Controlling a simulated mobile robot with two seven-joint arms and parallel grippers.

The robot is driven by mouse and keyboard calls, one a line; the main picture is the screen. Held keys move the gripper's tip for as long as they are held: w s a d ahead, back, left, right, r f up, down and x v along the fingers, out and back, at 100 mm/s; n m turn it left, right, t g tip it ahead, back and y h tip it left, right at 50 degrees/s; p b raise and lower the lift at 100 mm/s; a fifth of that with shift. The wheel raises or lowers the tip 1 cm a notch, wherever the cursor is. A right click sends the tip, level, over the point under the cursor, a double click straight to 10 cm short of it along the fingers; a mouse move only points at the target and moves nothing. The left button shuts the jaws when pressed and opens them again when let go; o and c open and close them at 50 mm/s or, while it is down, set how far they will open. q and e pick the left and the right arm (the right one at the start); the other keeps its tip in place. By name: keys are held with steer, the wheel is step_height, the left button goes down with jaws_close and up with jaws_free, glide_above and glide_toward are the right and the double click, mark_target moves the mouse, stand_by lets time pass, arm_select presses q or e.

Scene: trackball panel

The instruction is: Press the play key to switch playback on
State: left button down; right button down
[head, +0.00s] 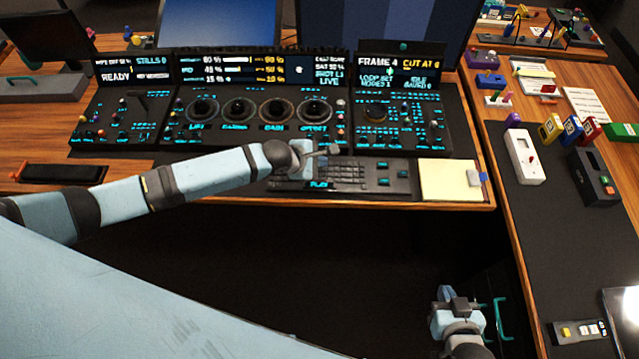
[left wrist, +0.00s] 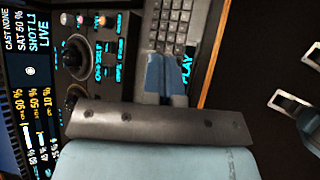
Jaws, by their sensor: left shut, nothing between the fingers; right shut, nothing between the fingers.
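The play key (head: 320,184), marked with glowing cyan PLAY letters, is at the front edge of the keyboard on the console in the head view. In the left wrist view the PLAY lettering (left wrist: 187,73) shows right beside my left fingers. My left gripper (head: 303,174) is shut and empty, over the keyboard close to the play key. Its blue fingers (left wrist: 166,62) also show in the left wrist view and hide part of the keyboard. I cannot tell whether they touch the key. My right gripper (head: 458,299) is shut and empty, low in front of the desk.
A console with dials and lit screens (head: 260,68) stands behind the keyboard (head: 350,172). A yellow note pad (head: 448,180) lies to its right. A side desk at right holds a white switch box (head: 525,157), a dark box (head: 594,178) and several small items. A dark tray (head: 62,173) lies left.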

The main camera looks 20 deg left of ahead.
arm_select(q)
steer(key=b, duration=0.8)
glide_above(319, 186)
step_height(319, 186, down, 8)
steer(key=shift+d+r, duration=0.1)
steer(key=shift+f, duration=0.45)
stand_by(0.3)
steer(key=shift+f, duration=0.25)
stand_by(0.8)
steer(key=shift+f, duration=0.2)
